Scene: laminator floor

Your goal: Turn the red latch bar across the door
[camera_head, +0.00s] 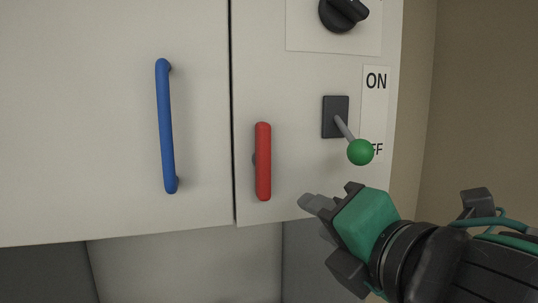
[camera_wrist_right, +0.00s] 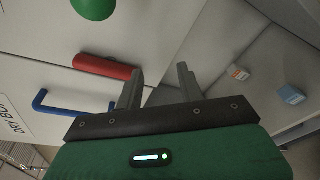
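The red latch bar (camera_head: 263,162) stands upright on the white cabinet front, just right of the dark door seam. Its pivot shows behind its left side. It also shows in the right wrist view (camera_wrist_right: 104,66), beside one fingertip. My right gripper (camera_head: 318,208) is below and to the right of the bar in the head view. In the right wrist view its fingers (camera_wrist_right: 160,82) are apart with nothing between them. The door (camera_head: 110,130) is left of the seam and looks closed, with a blue handle (camera_head: 166,128). My left gripper is not in view.
A lever with a green ball (camera_head: 360,152) sticks out right of the bar, above my right gripper, beside an ON/OFF label (camera_head: 375,85). A black knob (camera_head: 343,13) is higher up. Two small boxes (camera_wrist_right: 238,73) (camera_wrist_right: 291,94) show in the right wrist view.

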